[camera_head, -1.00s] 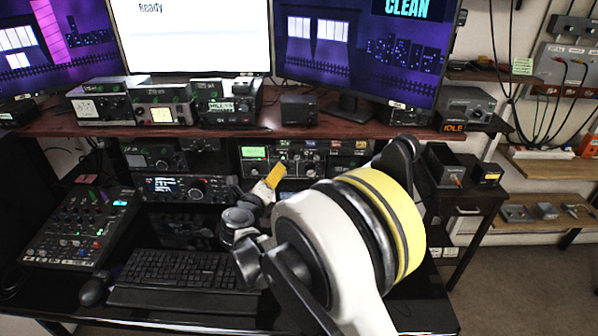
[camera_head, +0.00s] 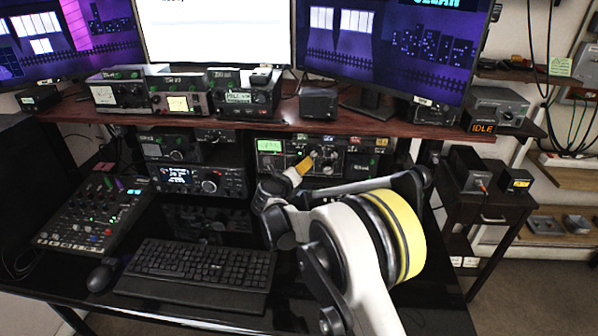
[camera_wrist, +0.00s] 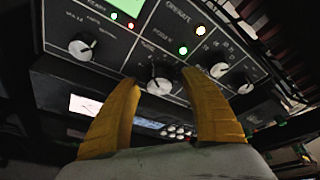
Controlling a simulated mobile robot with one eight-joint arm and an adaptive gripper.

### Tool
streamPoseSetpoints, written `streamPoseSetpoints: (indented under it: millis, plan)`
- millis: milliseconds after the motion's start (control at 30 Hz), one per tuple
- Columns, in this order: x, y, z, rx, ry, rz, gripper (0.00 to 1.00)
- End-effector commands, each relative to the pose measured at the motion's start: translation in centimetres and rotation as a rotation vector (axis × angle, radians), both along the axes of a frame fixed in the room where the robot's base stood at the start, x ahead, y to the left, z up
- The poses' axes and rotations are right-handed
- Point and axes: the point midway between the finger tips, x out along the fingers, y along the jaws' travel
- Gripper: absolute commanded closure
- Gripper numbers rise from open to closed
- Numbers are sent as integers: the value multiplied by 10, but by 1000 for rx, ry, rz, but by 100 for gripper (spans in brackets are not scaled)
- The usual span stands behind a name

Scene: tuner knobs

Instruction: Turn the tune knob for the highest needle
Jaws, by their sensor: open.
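A dark radio panel (camera_head: 355,158) with a lit green display (camera_head: 269,145) sits under the desk shelf; any needle there is too small to read. In the wrist view the panel shows a middle knob (camera_wrist: 160,77) with a white pointer, a label above it that I cannot read surely, and part of the green display (camera_wrist: 118,6). My gripper (camera_wrist: 162,80) is open, with its yellow fingers on the left and right of the middle knob. Whether they touch it I cannot tell. In the head view my gripper (camera_head: 308,162) is at the panel front and hides part of it.
Other knobs flank the middle one, at left (camera_wrist: 82,47) and right (camera_wrist: 219,70). A second radio (camera_head: 203,181) stands left of the panel. A keyboard (camera_head: 205,264), a mouse (camera_head: 101,277) and a mixer (camera_head: 98,213) lie on the desk. The wooden shelf (camera_head: 230,118) overhangs the panel.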

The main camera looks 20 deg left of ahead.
Motion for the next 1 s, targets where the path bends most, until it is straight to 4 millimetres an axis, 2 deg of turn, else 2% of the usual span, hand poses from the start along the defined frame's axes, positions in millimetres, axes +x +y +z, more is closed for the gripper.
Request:
streamPoseSetpoints:
  millis: [167, 200, 367, 600, 833, 1000]
  plan:
    - [0, 0, 0, 0, 0, 0, 47]
    - [0, 0, 0, 0, 0, 0, 51]
    - [0, 0, 0, 0, 0, 0, 100]
    - [0, 0, 0, -14, -4, 1, 100]
    - [0, 1, -1, -292, -71, 1, 100]
    - [0, 0, 1, -343, -82, 0, 100]
